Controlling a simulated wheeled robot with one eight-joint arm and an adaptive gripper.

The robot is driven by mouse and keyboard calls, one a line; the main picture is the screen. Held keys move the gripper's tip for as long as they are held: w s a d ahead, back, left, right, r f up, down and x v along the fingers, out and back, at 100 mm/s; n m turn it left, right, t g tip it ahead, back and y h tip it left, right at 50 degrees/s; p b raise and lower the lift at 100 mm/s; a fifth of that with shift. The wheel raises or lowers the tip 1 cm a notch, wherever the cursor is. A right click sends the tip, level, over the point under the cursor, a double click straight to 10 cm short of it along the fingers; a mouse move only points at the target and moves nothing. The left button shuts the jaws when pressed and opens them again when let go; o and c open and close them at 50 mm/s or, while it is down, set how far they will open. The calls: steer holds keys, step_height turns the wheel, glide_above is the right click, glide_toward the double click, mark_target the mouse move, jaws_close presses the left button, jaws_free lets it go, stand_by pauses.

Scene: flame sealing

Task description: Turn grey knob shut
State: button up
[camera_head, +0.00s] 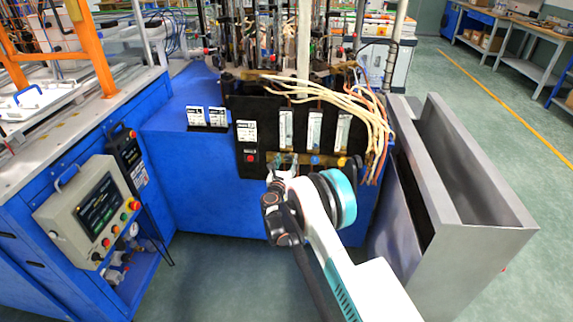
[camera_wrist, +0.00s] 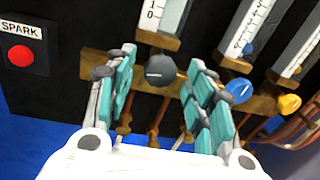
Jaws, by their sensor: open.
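The grey knob (camera_wrist: 160,71) sits on a brass manifold below a flow tube in the wrist view. A pale line on its face runs roughly level, slightly tilted. My gripper (camera_wrist: 160,75) is open, with one teal-padded finger on each side of the knob. Gaps show between the fingers and the knob, so it is not gripped. In the head view my gripper (camera_head: 284,163) is at the manifold, and my arm hides the grey knob there.
A blue knob (camera_wrist: 239,90) and a yellow knob (camera_wrist: 289,104) sit to the right, the blue one close to my right finger. A red spark button (camera_wrist: 20,56) is at the left. Cream hoses (camera_head: 355,100) hang right of the panel. A grey metal bin (camera_head: 470,215) stands at the right.

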steer(key=c, duration=1.1)
steer(key=shift+o, duration=0.2)
